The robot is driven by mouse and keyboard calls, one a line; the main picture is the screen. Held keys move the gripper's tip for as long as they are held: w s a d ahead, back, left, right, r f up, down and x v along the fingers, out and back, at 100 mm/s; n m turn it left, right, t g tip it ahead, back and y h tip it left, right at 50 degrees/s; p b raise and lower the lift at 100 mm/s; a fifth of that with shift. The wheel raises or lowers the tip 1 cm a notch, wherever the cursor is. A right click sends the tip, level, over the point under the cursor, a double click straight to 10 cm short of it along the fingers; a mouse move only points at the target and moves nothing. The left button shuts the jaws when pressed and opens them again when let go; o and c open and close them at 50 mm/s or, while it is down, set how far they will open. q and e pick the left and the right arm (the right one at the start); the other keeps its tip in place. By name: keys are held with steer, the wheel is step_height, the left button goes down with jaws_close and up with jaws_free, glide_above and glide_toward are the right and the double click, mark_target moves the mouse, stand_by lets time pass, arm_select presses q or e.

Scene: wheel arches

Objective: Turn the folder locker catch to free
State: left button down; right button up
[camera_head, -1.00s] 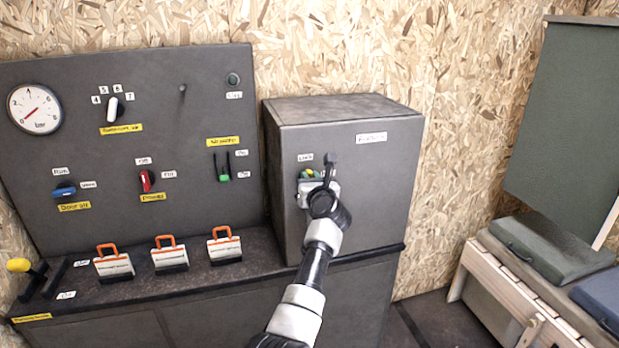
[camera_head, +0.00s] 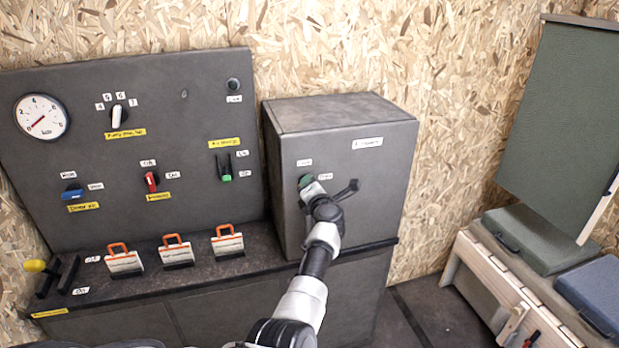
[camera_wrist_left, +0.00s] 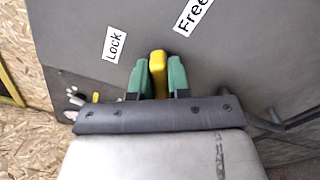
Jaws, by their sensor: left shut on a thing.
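The folder locker (camera_head: 350,150) is a grey box with a white label, on the right end of the bench. Its yellow catch (camera_wrist_left: 158,75) shows in the left wrist view, between the green fingertips of my left gripper (camera_wrist_left: 160,80). The gripper is shut on it. In the head view my left gripper (camera_head: 307,182) covers the catch, below the two small labels. My right gripper is not in view.
A grey panel (camera_head: 130,160) with a gauge (camera_head: 42,116), knobs and switches stands left of the locker. Several orange-handled tags (camera_head: 176,252) stand on the bench before it.

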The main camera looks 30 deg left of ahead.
arm_select(q)
steer(key=m+p, duration=0.2)
steer(key=m, duration=0.2)
steer(key=shift+f+m+p, duration=0.2)
steer(key=shift+m+p, duration=0.5)
steer(key=shift+m, duration=0.4)
steer(key=c, duration=1.1)
jaws_free()
steer(key=shift+d, duration=0.1)
